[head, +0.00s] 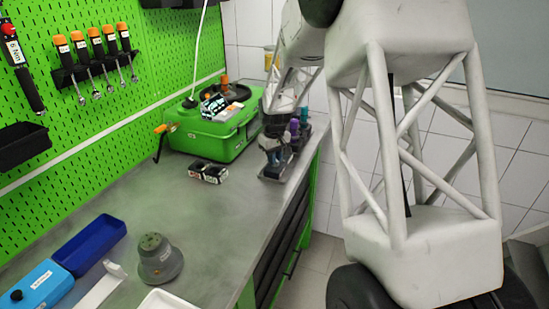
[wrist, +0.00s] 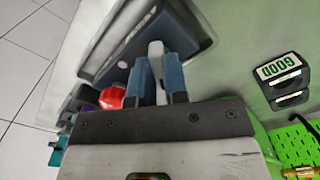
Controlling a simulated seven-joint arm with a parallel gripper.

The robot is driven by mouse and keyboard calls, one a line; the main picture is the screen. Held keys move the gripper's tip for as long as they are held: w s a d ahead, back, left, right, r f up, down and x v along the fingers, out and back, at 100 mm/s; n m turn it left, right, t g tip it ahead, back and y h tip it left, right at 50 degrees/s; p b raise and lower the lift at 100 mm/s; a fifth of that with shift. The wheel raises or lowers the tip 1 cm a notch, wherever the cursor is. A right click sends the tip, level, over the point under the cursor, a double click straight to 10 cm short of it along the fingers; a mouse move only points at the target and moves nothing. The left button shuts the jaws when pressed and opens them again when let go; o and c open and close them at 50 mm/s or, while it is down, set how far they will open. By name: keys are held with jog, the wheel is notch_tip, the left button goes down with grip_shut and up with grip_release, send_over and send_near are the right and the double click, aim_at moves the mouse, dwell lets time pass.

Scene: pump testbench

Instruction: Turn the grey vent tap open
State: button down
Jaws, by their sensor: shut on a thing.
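The grey vent tap shows in the wrist view as a light grey handle (wrist: 156,62) between the blue fingers of my gripper (wrist: 160,72). It rises from a dark base plate (wrist: 125,50). My gripper is shut on this handle. In the head view my gripper (head: 272,146) is small and sits over the dark base plate (head: 272,176) near the bench's right edge; the handle cannot be made out there. The tap's lower part is largely hidden in both views.
A red knob (wrist: 112,97) is close left of the fingers. Purple and teal-topped items (head: 295,128) stand just behind my gripper. A green case (head: 215,135) and small black blocks (head: 208,172), one marked GOOD (wrist: 282,70), are to the left. The mid-bench (head: 200,215) is clear.

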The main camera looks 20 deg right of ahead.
jog(key=n, duration=0.7)
jog(key=shift+r, duration=0.1)
dwell(0.5)
jog(key=c, duration=1.1)
grip_release()
jog(key=shift+c, duration=0.2)
jog(key=shift+r, duration=3.85)
